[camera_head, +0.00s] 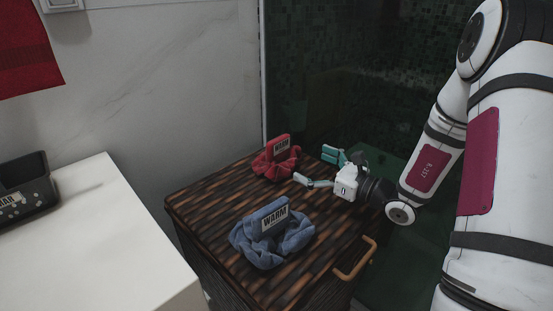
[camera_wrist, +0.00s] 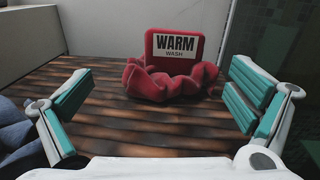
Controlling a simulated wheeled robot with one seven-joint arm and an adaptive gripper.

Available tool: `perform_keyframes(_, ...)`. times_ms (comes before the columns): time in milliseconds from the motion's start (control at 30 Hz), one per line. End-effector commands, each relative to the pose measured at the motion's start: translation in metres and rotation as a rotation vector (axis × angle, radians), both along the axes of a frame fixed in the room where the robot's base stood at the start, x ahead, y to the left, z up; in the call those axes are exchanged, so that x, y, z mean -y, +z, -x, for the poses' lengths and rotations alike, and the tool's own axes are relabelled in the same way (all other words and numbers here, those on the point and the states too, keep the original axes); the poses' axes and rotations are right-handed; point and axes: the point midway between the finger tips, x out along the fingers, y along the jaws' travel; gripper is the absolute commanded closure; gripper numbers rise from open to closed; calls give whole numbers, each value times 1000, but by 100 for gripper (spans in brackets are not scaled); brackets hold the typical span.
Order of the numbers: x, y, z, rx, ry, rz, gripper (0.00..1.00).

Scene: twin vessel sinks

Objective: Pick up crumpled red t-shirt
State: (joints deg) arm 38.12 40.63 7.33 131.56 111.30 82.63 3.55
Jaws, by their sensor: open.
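The crumpled red t-shirt (camera_head: 267,167) lies at the far part of a dark striped wooden top, with a red "WARM" block (camera_head: 281,147) standing in it. My gripper (camera_head: 318,168) is open and empty, low over the wooden top, to the right of the red cloth. In the wrist view my gripper's teal-padded fingers (camera_wrist: 158,103) are spread wide, with the red cloth beyond their tips and between them. The cloth's far side is hidden.
A crumpled blue cloth (camera_head: 263,249) with a blue "WARM" block (camera_head: 275,216) lies nearer on the wooden top (camera_head: 215,199); it edges the wrist view's left side (camera_wrist: 14,128). A white counter (camera_head: 100,235) stands left. A curved handle (camera_head: 356,262) sits on the wooden unit's front right. A dark glass panel stands behind.

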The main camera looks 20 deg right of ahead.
Motion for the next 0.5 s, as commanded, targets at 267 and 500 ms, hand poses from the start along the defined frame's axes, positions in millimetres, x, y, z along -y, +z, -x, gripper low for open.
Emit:
perform_keyframes(267,8,-14,-21,-19,-67,-33,0)
perform_keyframes(500,-17,-14,-59,-18,-64,-31,0)
